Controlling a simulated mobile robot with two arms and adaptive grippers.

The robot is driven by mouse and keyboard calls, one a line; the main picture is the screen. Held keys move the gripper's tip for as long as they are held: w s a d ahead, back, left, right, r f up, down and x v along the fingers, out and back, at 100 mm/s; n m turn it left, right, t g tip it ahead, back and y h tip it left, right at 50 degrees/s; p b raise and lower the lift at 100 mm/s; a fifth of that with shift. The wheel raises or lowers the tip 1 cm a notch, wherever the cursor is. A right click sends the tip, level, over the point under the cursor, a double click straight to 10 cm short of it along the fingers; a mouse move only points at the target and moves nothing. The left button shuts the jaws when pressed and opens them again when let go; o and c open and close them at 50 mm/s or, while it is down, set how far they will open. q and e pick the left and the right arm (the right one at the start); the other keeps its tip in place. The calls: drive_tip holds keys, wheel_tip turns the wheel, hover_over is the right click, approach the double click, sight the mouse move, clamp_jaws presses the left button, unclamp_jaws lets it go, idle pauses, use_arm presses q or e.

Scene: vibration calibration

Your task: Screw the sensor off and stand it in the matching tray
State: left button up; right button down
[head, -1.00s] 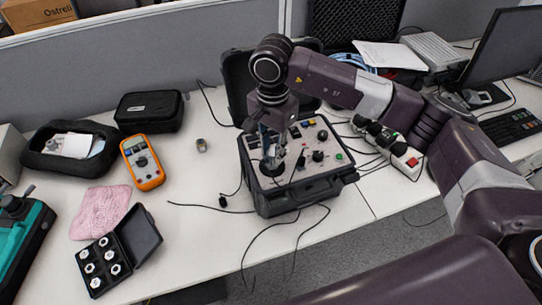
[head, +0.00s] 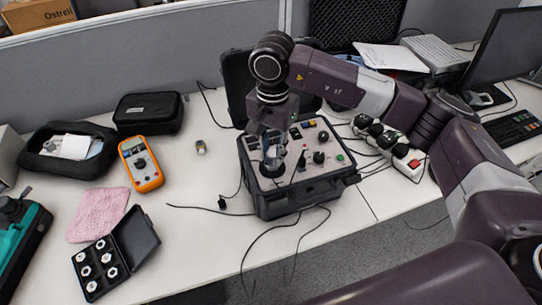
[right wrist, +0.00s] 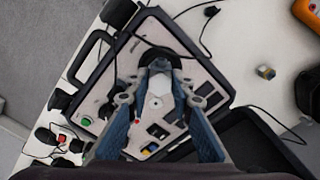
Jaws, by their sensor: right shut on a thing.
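The calibrator case (head: 310,187) stands open on the table, its grey panel facing up. My right gripper (head: 272,160) points down over the round black mount at the panel's left side. In the right wrist view my right gripper (right wrist: 155,95) is shut on the sensor (right wrist: 158,84), a small pale piece over the dark mount (right wrist: 158,66). I cannot tell whether the sensor is still seated on the mount. An open black tray case (head: 93,284) at the front left holds several white hexagonal pieces. My left gripper is not in view.
A small metallic piece (head: 201,147) stands alone on the table. An orange multimeter (head: 141,164), a pink cloth (head: 98,213) and black pouches lie left. A power strip (head: 404,160) is right of the case. Loose cables cross the front edge. Table between tray and calibrator is mostly clear.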

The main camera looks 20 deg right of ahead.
drive_tip(key=shift+s+f+n+b, duration=0.1)
drive_tip(key=shift+f+n+b, duration=0.05)
drive_tip(key=shift+n+b, duration=0.9)
drive_tip(key=shift+s+f+n+b, duration=0.1)
drive_tip(key=shift+n+b, duration=0.7)
drive_tip(key=shift+n, duration=0.35)
drive_tip(key=shift+n+b, duration=1.6)
drive_tip(key=shift+n, duration=0.6)
drive_tip(key=shift+n+b, duration=1.4)
drive_tip(key=shift+n, duration=1.2)
drive_tip(key=shift+w+n, duration=0.1)
drive_tip(key=shift+n, duration=0.5)
drive_tip(key=shift+r+n+b, duration=0.1)
drive_tip(key=shift+n+b, duration=0.3)
drive_tip(key=c, duration=1.5)
unclamp_jaws()
drive_tip(key=shift+w+r, duration=0.1)
drive_tip(key=shift+o, duration=0.2)
